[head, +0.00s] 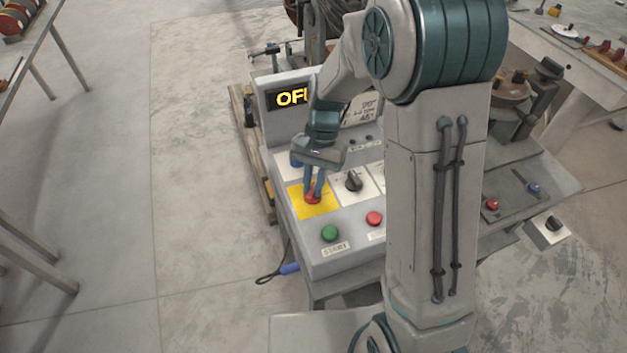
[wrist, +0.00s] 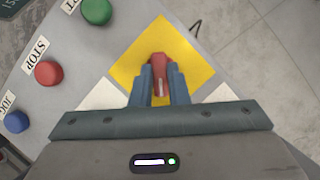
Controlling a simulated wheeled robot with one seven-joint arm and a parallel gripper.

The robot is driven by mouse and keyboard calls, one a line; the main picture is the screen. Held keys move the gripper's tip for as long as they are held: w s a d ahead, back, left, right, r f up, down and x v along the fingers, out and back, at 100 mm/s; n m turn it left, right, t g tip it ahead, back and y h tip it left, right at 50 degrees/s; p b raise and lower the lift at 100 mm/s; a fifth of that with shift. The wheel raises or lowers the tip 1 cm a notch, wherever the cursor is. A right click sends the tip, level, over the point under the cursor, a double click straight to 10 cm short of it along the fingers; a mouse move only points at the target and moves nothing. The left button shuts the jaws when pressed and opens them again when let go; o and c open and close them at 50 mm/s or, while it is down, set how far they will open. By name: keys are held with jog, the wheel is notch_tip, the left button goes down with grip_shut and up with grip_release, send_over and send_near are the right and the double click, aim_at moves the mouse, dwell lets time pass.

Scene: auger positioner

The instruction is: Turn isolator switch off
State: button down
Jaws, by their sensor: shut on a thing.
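The isolator switch has a red knob (wrist: 159,66) on a yellow square plate (wrist: 190,62) on the grey control panel. In the head view the yellow plate (head: 318,212) is at the panel's front left, with the red knob (head: 313,199) at its middle. My gripper (wrist: 160,88) comes down from above and is shut on the red knob, one blue finger on each side. The fingers hide part of the knob. A lit display (head: 290,97) at the panel's back left shows yellow letters that read "OF", the rest hidden behind my arm.
A green button (head: 330,233) and a red button (head: 374,218) sit in front of the plate. A black rotary knob (head: 353,181) is to its right. In the wrist view a blue button (wrist: 17,122) is at the left. Open floor lies left of the panel.

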jog(key=n+h, duration=0.1)
jog(key=n, duration=0.2)
jog(key=shift+a+r+n, duration=0.1)
jog(key=shift+n, duration=0.2)
jog(key=n+h, duration=0.2)
jog(key=n, duration=0.2)
jog(key=shift+a+p, duration=0.15)
jog(key=shift+p, duration=0.2)
jog(key=shift+n, duration=0.3)
jog(key=c, duration=1.4)
grip_release()
jog(key=v, duration=1.3)
jog(key=shift+w+r+b, duration=0.2)
jog(key=shift+r+b, duration=0.1)
jog(key=shift+a, duration=0.1)
